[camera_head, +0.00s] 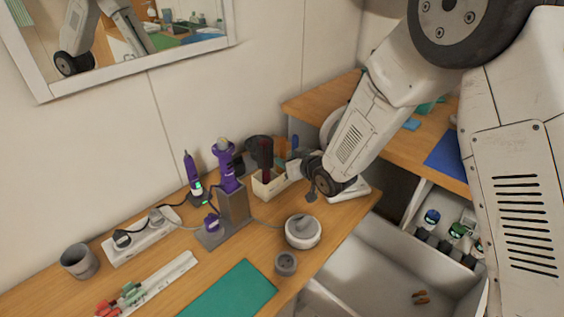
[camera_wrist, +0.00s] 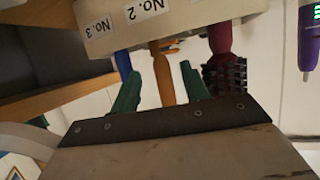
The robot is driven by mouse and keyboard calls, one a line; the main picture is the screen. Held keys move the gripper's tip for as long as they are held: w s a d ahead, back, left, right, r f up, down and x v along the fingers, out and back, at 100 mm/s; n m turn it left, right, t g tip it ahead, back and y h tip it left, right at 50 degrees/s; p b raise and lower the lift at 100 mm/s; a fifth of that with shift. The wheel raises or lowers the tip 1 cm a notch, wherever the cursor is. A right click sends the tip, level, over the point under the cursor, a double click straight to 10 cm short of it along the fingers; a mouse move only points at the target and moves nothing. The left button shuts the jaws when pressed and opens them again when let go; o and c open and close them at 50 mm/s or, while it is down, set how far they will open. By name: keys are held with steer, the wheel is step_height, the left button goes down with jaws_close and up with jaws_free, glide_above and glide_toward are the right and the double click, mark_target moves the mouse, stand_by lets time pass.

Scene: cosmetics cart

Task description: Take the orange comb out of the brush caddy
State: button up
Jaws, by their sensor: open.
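The brush caddy (camera_head: 268,187) is a cream box at the back of the desk, left of my gripper (camera_head: 294,170). In the wrist view the caddy (camera_wrist: 180,22) appears upside down at the top, with labels "No. 2" and "No. 3". The orange comb (camera_wrist: 164,78) stands in the caddy under the "No. 2" label. It also shows small in the head view (camera_head: 280,147). My gripper's green fingers (camera_wrist: 161,72) are open, one on each side of the comb in the wrist view, with gaps visible. I cannot tell how deep the comb lies between them.
A dark red brush with black bristles (camera_wrist: 224,60) and a blue item (camera_wrist: 122,65) flank the comb closely. A purple hair tool on a grey stand (camera_head: 235,205) is left of the caddy. A round white container (camera_head: 302,232) stands in front.

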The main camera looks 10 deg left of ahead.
mark_target(285, 156)
steer(key=x, duration=0.4)
steer(key=shift+a+r, duration=0.1)
jaws_close()
steer(key=shift+r, duration=0.15)
